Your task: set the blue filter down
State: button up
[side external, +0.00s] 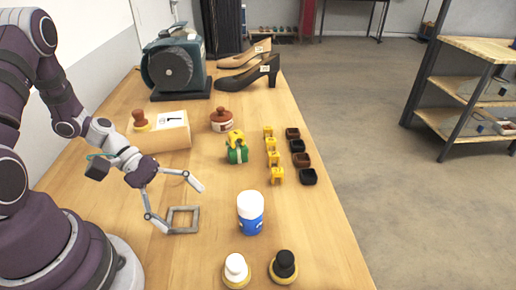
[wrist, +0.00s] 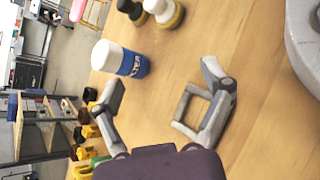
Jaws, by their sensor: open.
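The blue filter (side external: 250,212) is a blue canister with a white top, upright on the wooden table. It also shows in the wrist view (wrist: 133,64), with part of a label in light letters. The filter stands apart, beyond the fingertips.
A white-topped stamp (side external: 235,268) and a black-topped one (side external: 284,265) stand at the near edge. A green-and-yellow item (side external: 237,154), yellow pieces and dark small boxes (side external: 300,160) stand behind the filter. A wooden block (side external: 170,135) is farther left. The table right of the filter is clear.

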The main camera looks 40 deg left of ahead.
aim_at(251, 207)
jog(key=n+t, duration=0.1)
jog(key=f+n+t+h, duration=0.1)
jog(key=n, duration=0.1)
jog(key=shift+d+n+t+h, duration=0.3)
jog(key=shift+d, duration=0.05)
jog(key=n+t, duration=0.2)
jog(key=n, duration=0.1)
jog(key=shift+w+d+f+t+h, duration=0.1)
jog(key=shift+w+f+t+h, duration=0.1)
jog(key=shift+t+h, duration=0.1)
jog(key=n+t, duration=0.1)
jog(key=n, duration=0.1)
jog(key=n+t, duration=0.3)
jog(key=shift+w+n+t, duration=0.3)
jog(key=shift+w+n, duration=0.05)
jog(key=shift+n, duration=0.05)
jog(key=x, duration=1)
jog(key=shift+w+f, duration=0.3)
jog(key=c, duration=1.3)
jog(key=shift+r, duration=0.15)
